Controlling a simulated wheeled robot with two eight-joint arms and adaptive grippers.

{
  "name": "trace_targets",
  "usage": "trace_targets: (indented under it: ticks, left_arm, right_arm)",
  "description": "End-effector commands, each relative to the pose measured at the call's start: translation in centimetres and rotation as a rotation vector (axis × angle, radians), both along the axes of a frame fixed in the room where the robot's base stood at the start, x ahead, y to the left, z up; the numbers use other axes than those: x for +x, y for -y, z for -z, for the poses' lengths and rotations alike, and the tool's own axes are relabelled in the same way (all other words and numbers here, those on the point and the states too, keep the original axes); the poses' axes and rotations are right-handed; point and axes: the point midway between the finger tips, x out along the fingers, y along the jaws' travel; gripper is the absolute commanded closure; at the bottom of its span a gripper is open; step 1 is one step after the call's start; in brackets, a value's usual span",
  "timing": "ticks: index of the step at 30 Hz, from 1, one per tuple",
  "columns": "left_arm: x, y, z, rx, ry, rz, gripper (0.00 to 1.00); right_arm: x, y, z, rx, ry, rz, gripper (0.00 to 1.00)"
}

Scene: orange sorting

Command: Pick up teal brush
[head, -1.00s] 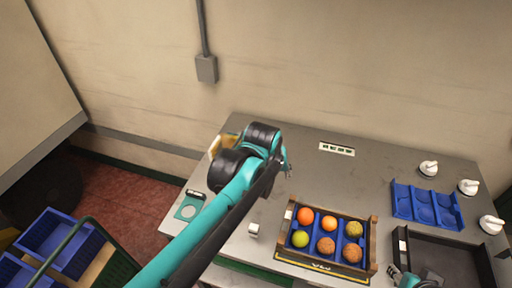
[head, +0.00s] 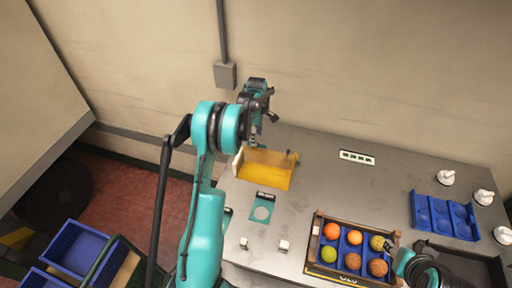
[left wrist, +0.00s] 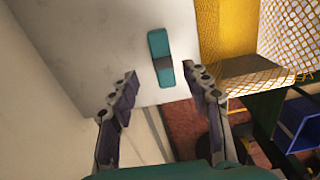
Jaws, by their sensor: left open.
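The teal brush (left wrist: 160,57), a short teal bar with a dark grey band, lies on the grey table in the left wrist view. My left gripper (left wrist: 160,74) is open and empty, its two fingertips on either side of the brush's near end in the picture. I cannot tell how high it is above the brush. In the head view my left gripper (head: 263,125) is over the table's back left part, behind the yellow bin. I cannot make out the brush there. Part of my right gripper (head: 403,262) shows at the lower right; its jaws are unclear.
The yellow bin (head: 265,173) stands close to the brush; its mesh side shows in the wrist view. A crate (head: 316,262) of fruit, a blue tray (head: 422,213) and white knobs (head: 446,178) are farther right. A teal plate with a round hole (head: 262,208) lies in front of the bin.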

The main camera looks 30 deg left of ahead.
Motion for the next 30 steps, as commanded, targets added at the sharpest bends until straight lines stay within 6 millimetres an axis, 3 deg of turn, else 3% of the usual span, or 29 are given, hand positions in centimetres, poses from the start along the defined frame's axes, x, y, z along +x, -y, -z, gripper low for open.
trace_targets:
  ticks: [15,22,28,30]
  left_arm:
    - [-0.4,0.0,6.4,0.0,0.001,0.003,0.52]
    - [-0.5,0.0,6.6,0.0,0.001,0.003,0.52]
    - [-0.5,0.0,6.6,0.0,0.001,0.003,1.0]
    - [-0.4,0.0,6.6,0.0,0.001,0.003,1.0]
  right_arm:
    - [0.0,0.0,0.8,0.0,0.0,0.0,0.6]
    - [0.0,0.0,0.7,0.0,0.0,0.0,0.6]
    - [0.0,0.0,0.7,0.0,0.0,0.0,0.6]
    - [0.0,0.0,0.7,0.0,0.0,0.0,0.6]
